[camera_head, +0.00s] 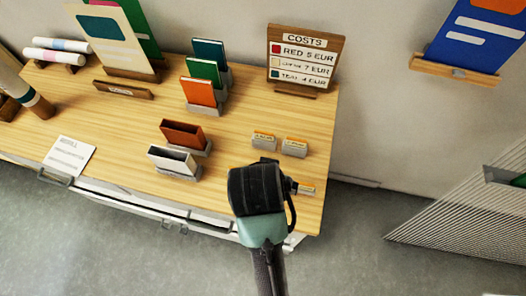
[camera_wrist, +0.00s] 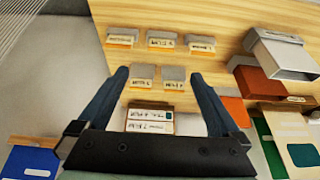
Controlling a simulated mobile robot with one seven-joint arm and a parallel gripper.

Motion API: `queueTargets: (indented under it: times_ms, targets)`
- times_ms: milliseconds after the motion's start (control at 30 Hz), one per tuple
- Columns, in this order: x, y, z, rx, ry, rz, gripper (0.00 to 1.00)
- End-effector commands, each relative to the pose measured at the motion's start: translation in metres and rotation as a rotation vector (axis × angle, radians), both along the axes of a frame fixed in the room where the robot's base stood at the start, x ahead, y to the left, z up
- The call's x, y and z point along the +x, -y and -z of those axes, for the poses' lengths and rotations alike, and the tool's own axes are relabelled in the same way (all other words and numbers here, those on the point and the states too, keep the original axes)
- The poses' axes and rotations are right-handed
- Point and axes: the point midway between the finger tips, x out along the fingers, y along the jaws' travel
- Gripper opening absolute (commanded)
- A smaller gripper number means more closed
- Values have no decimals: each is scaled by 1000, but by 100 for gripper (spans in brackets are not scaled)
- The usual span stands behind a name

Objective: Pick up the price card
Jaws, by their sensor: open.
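Several small price cards in grey holders stand on the wooden table. In the head view, two price cards, one left (camera_head: 264,140) and one right (camera_head: 295,146), stand beyond my gripper (camera_head: 260,190), and part of another (camera_head: 304,188) shows at its right side. In the wrist view, a row of three has a left (camera_wrist: 122,37), a middle (camera_wrist: 161,41) and a right card (camera_wrist: 200,45). The two other cards, left (camera_wrist: 142,76) and right (camera_wrist: 173,78), appear between the open fingers of my gripper (camera_wrist: 159,76). Nothing is held. Which card is meant cannot be told.
A COSTS sign (camera_head: 303,60) stands at the table's back right. Orange (camera_head: 199,92), green (camera_head: 203,71), brown (camera_head: 184,135) and white (camera_head: 173,160) items stand in holders to the left. A paper sheet (camera_head: 69,155) lies at the front left. Bare wood (camera_head: 240,110) lies between.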

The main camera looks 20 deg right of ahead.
Motion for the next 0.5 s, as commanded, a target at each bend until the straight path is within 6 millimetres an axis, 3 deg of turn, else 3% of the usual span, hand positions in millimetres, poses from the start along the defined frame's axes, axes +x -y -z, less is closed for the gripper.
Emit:
queueTargets:
  times_ms: [100,500]
  targets:
    - [-3,2,13,6,-25,8,100]
    - [19,15,69,5,-18,6,100]
